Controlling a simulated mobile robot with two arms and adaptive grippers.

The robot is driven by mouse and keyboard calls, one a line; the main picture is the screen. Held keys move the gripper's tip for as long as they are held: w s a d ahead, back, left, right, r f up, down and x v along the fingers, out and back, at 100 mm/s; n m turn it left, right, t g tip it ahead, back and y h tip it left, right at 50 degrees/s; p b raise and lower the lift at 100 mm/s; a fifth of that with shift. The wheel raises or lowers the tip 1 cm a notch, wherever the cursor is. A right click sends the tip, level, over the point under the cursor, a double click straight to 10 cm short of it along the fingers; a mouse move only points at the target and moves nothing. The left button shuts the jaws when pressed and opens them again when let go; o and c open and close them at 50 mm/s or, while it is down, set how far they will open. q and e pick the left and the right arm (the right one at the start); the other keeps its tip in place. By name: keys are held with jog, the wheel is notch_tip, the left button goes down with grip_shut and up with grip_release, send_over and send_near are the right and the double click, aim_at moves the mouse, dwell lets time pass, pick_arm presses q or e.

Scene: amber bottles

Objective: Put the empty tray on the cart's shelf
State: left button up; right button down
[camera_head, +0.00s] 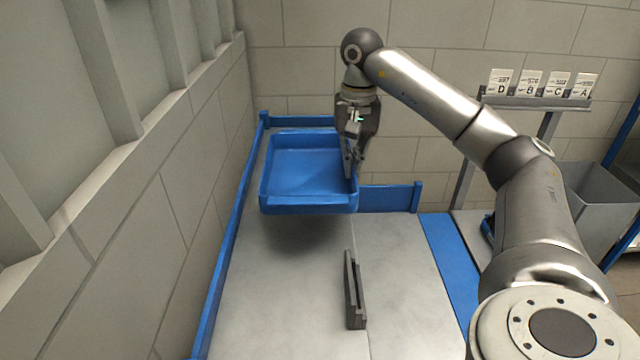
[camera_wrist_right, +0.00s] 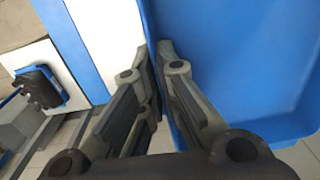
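The empty blue tray (camera_head: 300,165) is held up above the far left part of the grey table, with a shadow under it. My right gripper (camera_head: 354,165) is shut on the tray's right wall, pointing down from above. In the right wrist view the fingers (camera_wrist_right: 160,75) close on the edge of the blue tray (camera_wrist_right: 235,60), whose inside is bare. The cart and its shelf cannot be told for sure; a stand with a shelf (camera_head: 535,103) at the right carries cards lettered D, B, C and A. My left gripper is not in view.
The grey table (camera_head: 290,290) has a blue raised rim (camera_head: 390,198) along its left and far sides. A dark slotted block (camera_head: 354,290) stands on it. A grey bin (camera_head: 590,200) is at the right. A wall runs close along the left.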

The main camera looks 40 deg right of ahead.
aim_at(328, 163)
jog(key=w+f+p, duration=0.1)
jog(key=w+f, duration=0.2)
jog(key=w, duration=0.1)
jog(key=w+f, duration=0.3)
jog(key=f, duration=0.1)
jog(key=shift+w+d+p, duration=0.15)
jog(key=shift+w+p, duration=0.25)
notch_tip(328, 163, down, 3)
jog(key=shift+r+p, duration=0.1)
jog(key=shift+p, duration=0.55)
jog(key=shift+f, duration=0.2)
jog(key=c, duration=2.2)
grip_release()
jog(key=shift+f, duration=0.2)
jog(key=o, duration=0.6)
jog(key=shift+c, duration=0.2)
jog(key=shift+r, duration=0.15)
